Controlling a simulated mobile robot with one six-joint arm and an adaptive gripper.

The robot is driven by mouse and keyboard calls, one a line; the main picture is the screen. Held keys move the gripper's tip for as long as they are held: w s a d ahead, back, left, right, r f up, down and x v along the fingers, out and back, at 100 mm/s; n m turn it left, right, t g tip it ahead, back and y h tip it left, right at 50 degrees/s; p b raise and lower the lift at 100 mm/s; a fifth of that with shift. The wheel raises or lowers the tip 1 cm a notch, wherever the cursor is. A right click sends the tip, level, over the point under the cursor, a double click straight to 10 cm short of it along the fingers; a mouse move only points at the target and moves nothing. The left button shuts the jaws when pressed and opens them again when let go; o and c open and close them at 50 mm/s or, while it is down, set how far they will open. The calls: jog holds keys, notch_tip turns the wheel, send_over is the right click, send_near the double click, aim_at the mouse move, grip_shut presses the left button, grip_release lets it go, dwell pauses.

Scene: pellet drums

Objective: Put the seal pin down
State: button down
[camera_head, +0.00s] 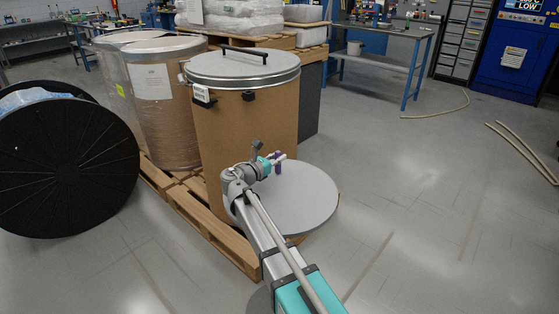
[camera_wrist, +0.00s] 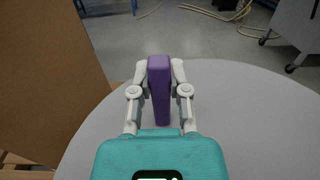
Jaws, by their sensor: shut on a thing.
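The seal pin (camera_wrist: 159,88) is a purple upright bar in the wrist view. My gripper (camera_wrist: 160,80) is shut on it, with one pale finger on each side. In the head view the purple pin (camera_head: 278,162) shows small at the end of my gripper (camera_head: 277,160), above or at a round grey table top (camera_head: 312,194). The same grey top (camera_wrist: 255,125) fills much of the wrist view below the pin. I cannot tell whether the pin's lower end touches the surface.
A brown drum (camera_head: 248,125) with a clamped metal lid (camera_head: 243,66) stands on a wooden pallet (camera_head: 200,215) close beside the table. A wrapped drum (camera_head: 163,105) and a large black reel (camera_head: 65,165) are to the left. The floor on the right is open, with hoses (camera_head: 520,150) lying on it.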

jog(key=shift+f, duration=0.2)
jog(key=c, duration=0.6)
grip_release()
jog(key=shift+r, duration=0.25)
jog(key=v, duration=1.2)
